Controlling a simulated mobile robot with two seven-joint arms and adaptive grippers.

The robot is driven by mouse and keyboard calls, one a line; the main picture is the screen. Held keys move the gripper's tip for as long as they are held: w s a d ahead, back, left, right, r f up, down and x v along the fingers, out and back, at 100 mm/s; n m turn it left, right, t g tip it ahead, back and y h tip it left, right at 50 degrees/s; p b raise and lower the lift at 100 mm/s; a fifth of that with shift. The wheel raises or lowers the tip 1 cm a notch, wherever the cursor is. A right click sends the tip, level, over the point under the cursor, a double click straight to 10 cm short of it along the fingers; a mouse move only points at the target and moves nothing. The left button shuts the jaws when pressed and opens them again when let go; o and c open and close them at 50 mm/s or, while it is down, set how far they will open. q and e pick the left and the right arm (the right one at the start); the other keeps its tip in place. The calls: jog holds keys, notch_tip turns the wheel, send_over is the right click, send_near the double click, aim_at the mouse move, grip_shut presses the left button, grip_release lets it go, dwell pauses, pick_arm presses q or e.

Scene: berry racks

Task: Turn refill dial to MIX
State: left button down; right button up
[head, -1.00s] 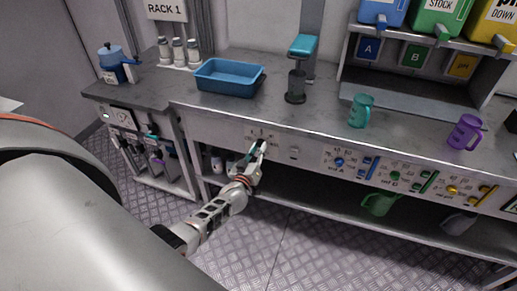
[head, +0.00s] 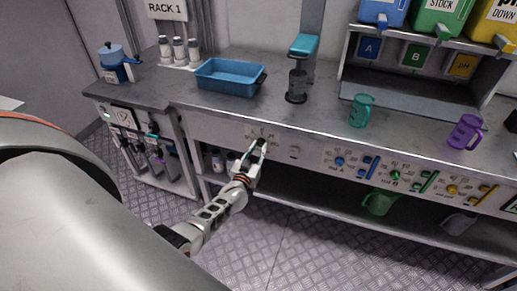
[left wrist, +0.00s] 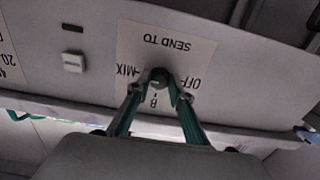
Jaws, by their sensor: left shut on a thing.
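A small dark round dial (left wrist: 158,76) sits on a white plate (left wrist: 183,62) on the bench's front panel. In the left wrist view the plate appears upside down and reads SEND TO, with OFF, MIX and B around the dial. My left gripper (left wrist: 157,90) has its two teal-edged fingers on either side of the dial, shut on it. In the head view the left gripper (head: 258,147) reaches the panel below the blue tray and hides the dial. I cannot tell which mark the dial points to. My right gripper is not in view.
A square white button (left wrist: 74,62) is beside the plate. The worktop above holds a blue tray (head: 228,90), a teal-topped stand (head: 297,86), a teal mug (head: 361,110) and a purple mug (head: 465,132). A lower shelf holds a green jug (head: 379,203).

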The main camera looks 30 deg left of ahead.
pick_arm(q)
jog(key=shift+r, duration=0.1)
jog(key=c, duration=1.8)
grip_release()
jog(key=shift+w, duration=0.1)
jog(key=shift+s+d, duration=0.15)
jog(key=shift+s, duration=0.5)
jog(key=v, duration=1)
jog(key=shift+s, duration=0.4)
jog(key=s+d+f+m+g+h, duration=0.1)
jog(key=s+d+m+g+h, duration=0.1)
jog(key=s+d, duration=0.4)
jog(key=s+d+f+m+g+h, duration=0.2)
jog(key=s+d, duration=0.5)
jog(key=s, duration=0.1)
jog(key=s+d+f+m+g+h, duration=0.1)
jog(key=s+d+m+g+h, duration=0.1)
jog(key=s+d, duration=0.5)
jog(key=shift+s+f+m+g+h, duration=0.35)
jog(key=shift+m+h, duration=0.15)
jog(key=shift+h, duration=0.1)
